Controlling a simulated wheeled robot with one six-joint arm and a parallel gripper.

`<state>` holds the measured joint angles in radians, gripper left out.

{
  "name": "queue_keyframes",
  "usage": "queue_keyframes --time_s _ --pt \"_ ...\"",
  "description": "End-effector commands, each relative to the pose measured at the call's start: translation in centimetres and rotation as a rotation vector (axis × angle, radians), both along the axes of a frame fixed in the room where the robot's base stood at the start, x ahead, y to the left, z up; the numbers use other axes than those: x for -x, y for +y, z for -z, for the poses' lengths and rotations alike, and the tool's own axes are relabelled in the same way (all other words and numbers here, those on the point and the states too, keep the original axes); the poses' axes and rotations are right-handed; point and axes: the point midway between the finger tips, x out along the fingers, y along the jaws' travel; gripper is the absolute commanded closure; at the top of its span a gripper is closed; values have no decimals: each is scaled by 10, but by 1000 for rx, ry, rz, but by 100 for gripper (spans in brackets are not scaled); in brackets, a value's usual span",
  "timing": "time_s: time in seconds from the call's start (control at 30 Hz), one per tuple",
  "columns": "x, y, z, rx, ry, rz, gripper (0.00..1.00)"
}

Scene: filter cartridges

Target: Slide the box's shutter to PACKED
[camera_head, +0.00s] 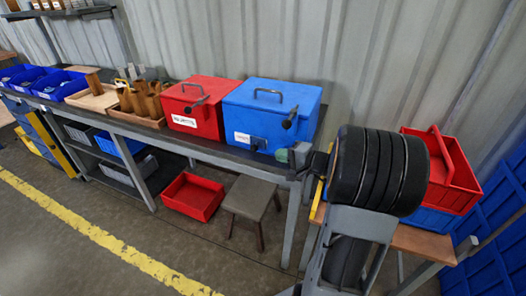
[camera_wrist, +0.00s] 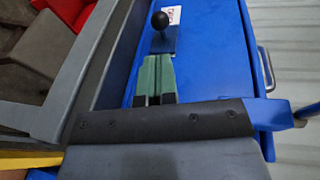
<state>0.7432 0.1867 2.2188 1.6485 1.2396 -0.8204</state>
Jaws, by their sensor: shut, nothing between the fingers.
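The blue box (camera_head: 265,105) stands on the bench, right of a red box. On its front is a white label (camera_head: 242,138), too small to read; the label is partly visible in the wrist view (camera_wrist: 171,14). Beside the label, a black round knob (camera_wrist: 159,20) stands out from a darker blue plate (camera_wrist: 164,43). I take these for the shutter and its knob; its setting cannot be read. My gripper, with green fingers (camera_wrist: 158,62), is shut and empty at the box's front, just short of the knob. I cannot tell whether it touches the plate.
A black-knobbed lever (camera_head: 290,115) and a top handle (camera_head: 268,93) project from the blue box. The red box (camera_head: 200,105) stands close on its left. A stool (camera_head: 249,197) and red bin (camera_head: 192,195) are on the floor below. A red tote (camera_head: 455,180) is at right.

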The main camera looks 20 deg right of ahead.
Motion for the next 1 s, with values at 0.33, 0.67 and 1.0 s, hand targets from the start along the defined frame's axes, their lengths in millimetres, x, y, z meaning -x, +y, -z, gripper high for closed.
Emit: queue_keyframes --time_s 0.33,0.67,1.0 --pt "-46 29 11 -1 2 -3 100" --pt "-62 38 14 0 0 -1 100" --pt "-62 38 14 0 0 0 100"
